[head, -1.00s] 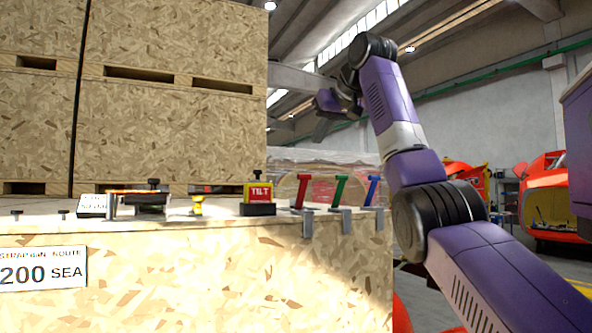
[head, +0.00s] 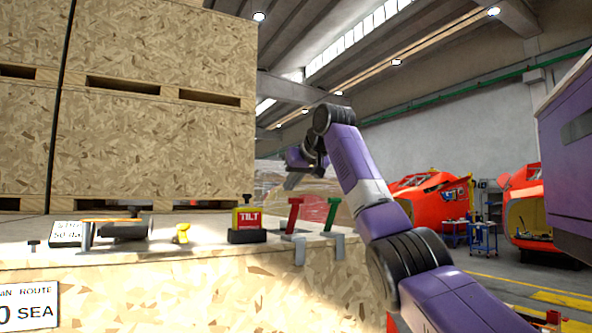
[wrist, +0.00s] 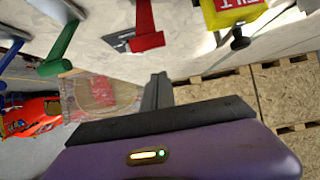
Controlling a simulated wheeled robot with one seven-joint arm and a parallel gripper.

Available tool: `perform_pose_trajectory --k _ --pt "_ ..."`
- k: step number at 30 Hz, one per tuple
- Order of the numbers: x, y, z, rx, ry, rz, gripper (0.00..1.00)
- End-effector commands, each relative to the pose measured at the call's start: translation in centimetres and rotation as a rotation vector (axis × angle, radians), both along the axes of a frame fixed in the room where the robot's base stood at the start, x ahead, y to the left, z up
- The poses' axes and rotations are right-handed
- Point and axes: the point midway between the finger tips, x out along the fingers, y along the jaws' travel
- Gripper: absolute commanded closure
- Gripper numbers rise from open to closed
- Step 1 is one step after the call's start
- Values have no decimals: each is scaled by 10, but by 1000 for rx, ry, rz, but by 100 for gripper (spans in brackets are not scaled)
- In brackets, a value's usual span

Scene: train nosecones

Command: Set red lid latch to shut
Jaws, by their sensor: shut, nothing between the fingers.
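The red lid latch (head: 293,215) is an upright, slightly tilted red lever on a grey bracket at the wooden crate's front edge in the head view. It also shows at the top middle of the wrist view (wrist: 146,28). My gripper (wrist: 157,85) is shut and empty, its dark fingers apart from the red latch and below it in the wrist picture. In the head view my gripper end is small and partly hidden, behind and above the latches. A green latch (head: 333,212) stands right of the red one.
A blue latch (wrist: 10,32) shows at the wrist view's left edge. A yellow and red TILT box (head: 249,220) stands left of the red latch. Stacked wooden crates (head: 155,130) rise behind the crate lid. Red train nosecones (head: 432,200) stand at the right.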

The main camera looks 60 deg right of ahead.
Motion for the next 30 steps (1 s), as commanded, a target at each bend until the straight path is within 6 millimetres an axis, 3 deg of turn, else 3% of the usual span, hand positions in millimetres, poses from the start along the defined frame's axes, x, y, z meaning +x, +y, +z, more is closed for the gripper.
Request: perform_pose_trajectory --k 13,30 --pt "-22 13 -20 -2 0 0 100" --pt "-25 14 -24 -5 -7 -1 100"
